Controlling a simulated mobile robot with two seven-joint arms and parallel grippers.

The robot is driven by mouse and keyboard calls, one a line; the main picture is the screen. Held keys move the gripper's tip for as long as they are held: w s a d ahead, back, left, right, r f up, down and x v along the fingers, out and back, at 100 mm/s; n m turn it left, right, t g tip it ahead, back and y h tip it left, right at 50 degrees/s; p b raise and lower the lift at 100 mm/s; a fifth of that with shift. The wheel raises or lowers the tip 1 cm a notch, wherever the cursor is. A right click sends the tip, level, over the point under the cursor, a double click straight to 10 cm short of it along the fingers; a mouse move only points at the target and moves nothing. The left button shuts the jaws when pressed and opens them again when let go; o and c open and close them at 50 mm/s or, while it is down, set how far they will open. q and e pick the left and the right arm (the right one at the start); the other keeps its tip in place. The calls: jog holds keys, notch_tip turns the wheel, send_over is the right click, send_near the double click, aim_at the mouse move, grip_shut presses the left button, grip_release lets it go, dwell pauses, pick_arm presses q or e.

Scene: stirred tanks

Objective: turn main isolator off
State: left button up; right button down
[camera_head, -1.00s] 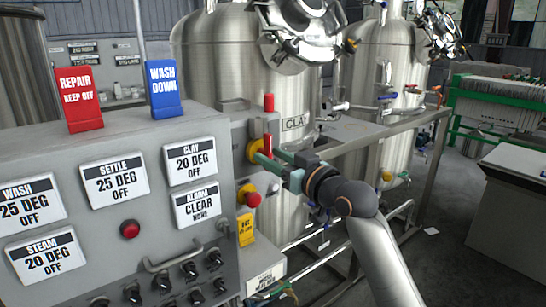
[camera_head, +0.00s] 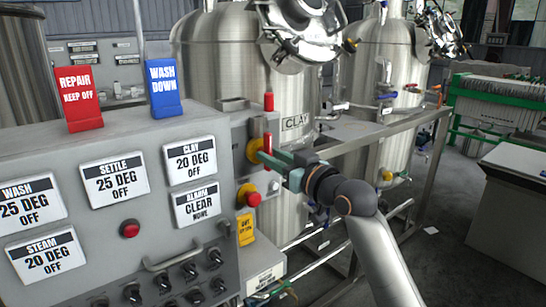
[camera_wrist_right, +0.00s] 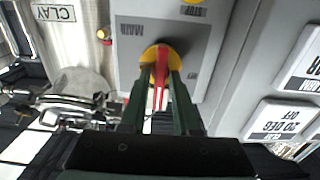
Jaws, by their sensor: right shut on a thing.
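The main isolator is a yellow disc (camera_head: 254,150) with a red handle (camera_head: 267,144), on the side face of the grey panel box. My right gripper (camera_head: 268,157) is at the isolator, with its green fingers on either side of the handle. In the right wrist view, the red handle (camera_wrist_right: 161,80) lies between the two fingers (camera_wrist_right: 162,90), in front of the yellow disc (camera_wrist_right: 151,53). An upside-down label by it appears to read MAIN. The fingers partly hide the disc and handle. My left gripper is not in view.
Below the isolator is a red button on a yellow base (camera_head: 248,194). A red lamp (camera_head: 268,102) sits above it. The panel face (camera_head: 110,235) at left carries labels and knobs. A steel tank (camera_head: 235,65) marked CLAY and a metal frame (camera_head: 375,137) stand behind my right arm.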

pick_arm(q)
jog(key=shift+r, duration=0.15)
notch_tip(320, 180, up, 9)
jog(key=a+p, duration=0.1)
jog(key=p, duration=0.9)
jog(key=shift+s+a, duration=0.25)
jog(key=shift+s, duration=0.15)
pick_arm(e)
jog(key=shift+s+a+f+n, duration=0.1)
jog(key=shift+n, duration=4.35)
jog(key=shift+f+n, duration=0.1)
jog(key=shift+n, duration=4.35)
jog(key=c, duration=0.9)
grip_release()
jog(key=shift+o, duration=0.2)
